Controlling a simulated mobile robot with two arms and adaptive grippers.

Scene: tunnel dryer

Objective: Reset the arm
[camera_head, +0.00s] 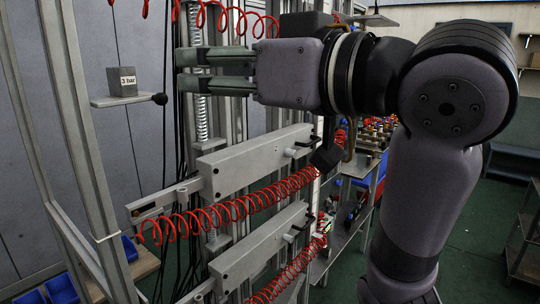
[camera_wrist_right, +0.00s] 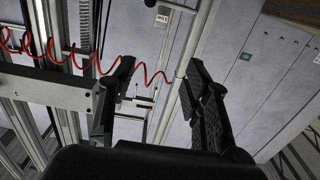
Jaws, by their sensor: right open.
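My right arm reaches in from the right in the camera_head view, bent at the elbow, with its gripper (camera_head: 181,70) pointing left. The two fingers are apart, one above the other, with nothing held between them. They are in front of the upright metal profiles, above the upper grey beam (camera_head: 255,160). In the right wrist view the gripper (camera_wrist_right: 158,82) also shows open and empty, with a red coiled hose (camera_wrist_right: 113,68) behind the fingers. My left gripper is not in view.
A grey block marked "3 bar" (camera_head: 122,82) sits on a small shelf (camera_head: 118,101) with a black knob (camera_head: 160,99). A lower grey beam (camera_head: 262,245) and red coiled hoses (camera_head: 215,215) lie below my gripper. Blue bins (camera_head: 62,288) stand at lower left. Green floor shows at right.

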